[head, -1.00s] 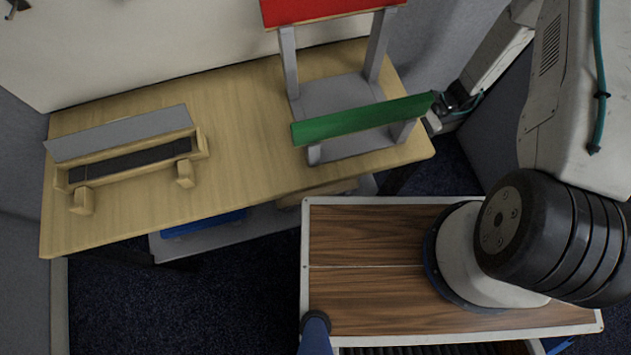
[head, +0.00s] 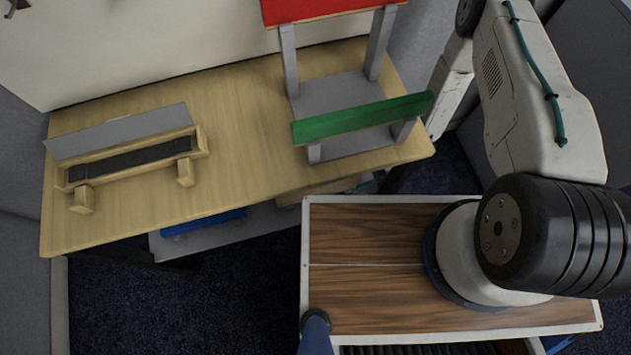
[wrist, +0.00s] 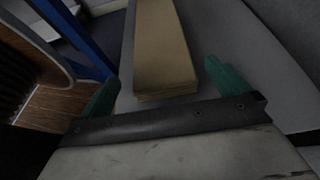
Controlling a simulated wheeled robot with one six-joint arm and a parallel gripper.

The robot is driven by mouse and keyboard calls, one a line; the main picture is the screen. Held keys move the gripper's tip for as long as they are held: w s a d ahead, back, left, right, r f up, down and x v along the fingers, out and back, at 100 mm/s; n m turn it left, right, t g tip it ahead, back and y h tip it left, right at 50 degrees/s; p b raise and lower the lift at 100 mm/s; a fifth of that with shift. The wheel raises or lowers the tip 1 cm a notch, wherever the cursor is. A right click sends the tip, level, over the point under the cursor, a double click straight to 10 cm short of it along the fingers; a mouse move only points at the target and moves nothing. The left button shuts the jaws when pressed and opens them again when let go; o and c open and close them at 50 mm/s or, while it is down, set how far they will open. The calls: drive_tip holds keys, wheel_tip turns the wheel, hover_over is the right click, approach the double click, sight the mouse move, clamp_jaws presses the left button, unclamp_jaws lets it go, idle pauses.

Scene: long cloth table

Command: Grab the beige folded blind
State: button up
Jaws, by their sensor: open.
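The beige folded blind (wrist: 158,40) lies on a grey lower shelf (wrist: 225,55), long and flat, with layered edges at its near end. In the head view a small part of it (head: 318,188) shows under the wooden table's front edge; the rest is hidden. In the wrist view my gripper (wrist: 160,74) is open, its green fingers on either side of the blind's near end. The blind appears apart from both fingers; I cannot tell the height gap.
The wooden table (head: 235,130) above carries a wooden stand with a grey slat (head: 120,132) and a grey rack with red and green bars (head: 362,118). A blue item (head: 203,223) lies on the lower shelf to the left. A blue post (wrist: 75,38) stands left of the gripper.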

sight(331, 188)
drive_tip(key=shift+s+a, duration=0.2)
drive_tip(key=shift+a, duration=0.45)
drive_tip(key=x, duration=0.5)
drive_tip(key=shift+c, duration=0.3)
drive_tip(key=c, duration=1)
